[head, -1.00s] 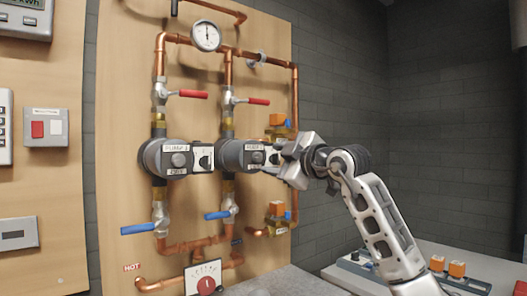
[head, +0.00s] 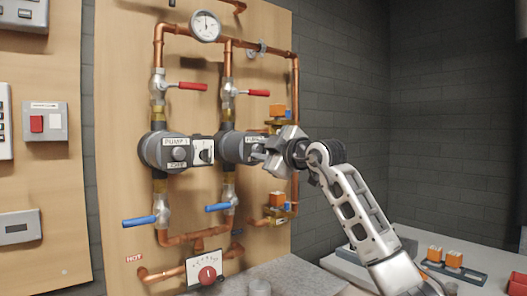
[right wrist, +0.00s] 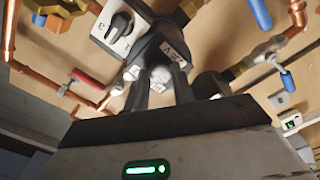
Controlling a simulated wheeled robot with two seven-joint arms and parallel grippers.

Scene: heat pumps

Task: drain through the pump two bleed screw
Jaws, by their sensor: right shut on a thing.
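Pump two (head: 232,148) is the grey round pump on the right-hand copper pipe; its label is partly covered by my gripper. My right gripper (head: 264,155) reaches in from the right, at the front of pump two. In the right wrist view the two dark fingers (right wrist: 160,88) are closed around the small silver bleed screw (right wrist: 161,73) on the pump face. The screw is hidden in the head view. A speed dial on a white plate (right wrist: 119,27) sits beside it in the right wrist view. My left gripper is not in view.
Pump one (head: 166,151) with its dial (head: 203,151) is just left. Red-handled valves (head: 250,92) are above the pumps, blue-handled ones (head: 219,207) below. A pressure gauge (head: 205,25) is at the top.

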